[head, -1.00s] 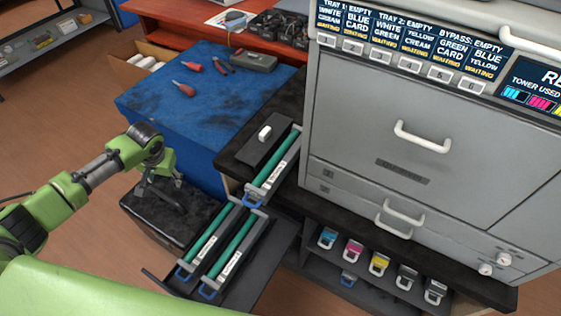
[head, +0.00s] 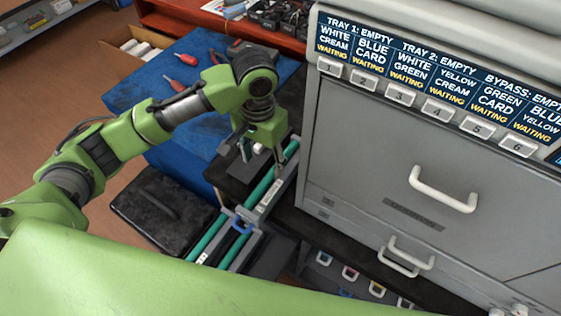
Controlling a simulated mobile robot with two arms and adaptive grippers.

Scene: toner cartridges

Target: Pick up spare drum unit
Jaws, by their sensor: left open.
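A drum unit (head: 263,188) with a green roller, a white label and a blue handle lies on the black-topped surface beside the large grey machine. My left gripper (head: 262,154) is open and points down over this unit's far end; I cannot tell whether it touches. The gripper and wrist hide part of the dark plate with a white knob next to the unit. My right gripper is not in view.
The grey machine (head: 370,150) stands close on the right, with handles projecting. A blue work surface (head: 190,135) with red-handled tools lies behind my arm. A black box (head: 163,210) sits left of the drums. Coloured cartridges (head: 349,272) stand on a low shelf.

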